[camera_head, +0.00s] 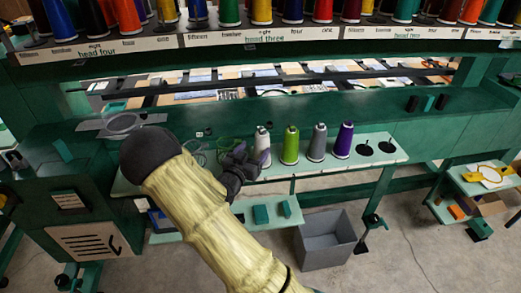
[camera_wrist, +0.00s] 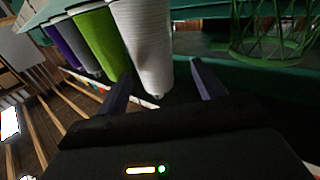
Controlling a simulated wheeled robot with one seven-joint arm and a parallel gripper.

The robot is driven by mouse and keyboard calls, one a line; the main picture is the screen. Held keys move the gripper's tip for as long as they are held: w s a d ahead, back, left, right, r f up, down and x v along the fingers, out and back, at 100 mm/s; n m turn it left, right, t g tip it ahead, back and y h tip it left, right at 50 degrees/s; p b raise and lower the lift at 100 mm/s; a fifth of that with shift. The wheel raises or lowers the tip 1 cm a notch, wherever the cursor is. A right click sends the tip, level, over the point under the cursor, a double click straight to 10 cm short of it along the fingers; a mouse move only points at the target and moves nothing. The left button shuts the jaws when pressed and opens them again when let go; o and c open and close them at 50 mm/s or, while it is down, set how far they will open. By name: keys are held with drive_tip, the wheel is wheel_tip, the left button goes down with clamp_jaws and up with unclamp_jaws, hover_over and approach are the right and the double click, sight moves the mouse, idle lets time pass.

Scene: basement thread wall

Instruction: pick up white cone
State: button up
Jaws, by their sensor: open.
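The white cone (camera_head: 262,148) of thread stands upright on a pale shelf, at the left end of a short row of cones. My gripper (camera_head: 243,165) is beside it, at its left and front, and hides part of its lower side. In the wrist view the white cone (camera_wrist: 145,45) is large and lies ahead of the two fingers. My gripper (camera_wrist: 160,88) is open there, with the fingers apart and nothing held between them. I cannot tell whether a finger touches the cone.
A green cone (camera_head: 290,145), a grey cone (camera_head: 318,142) and a purple cone (camera_head: 343,140) stand right of the white one. A green wire basket (camera_wrist: 268,35) is close on the other side. A grey bin (camera_head: 325,240) is on the floor below. Thread cones line the rack above.

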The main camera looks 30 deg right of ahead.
sight(258, 146)
drive_tip(key=d, duration=0.1)
drive_tip(key=w+d+p, duration=0.1)
drive_tip(key=w+d+r, duration=0.1)
drive_tip(key=d, duration=0.1)
drive_tip(key=shift+p, duration=0.4)
drive_tip(key=shift+w+d+f, duration=0.2)
drive_tip(key=shift+w+d, duration=0.05)
drive_tip(key=shift+w, duration=0.05)
drive_tip(key=c, duration=1.1)
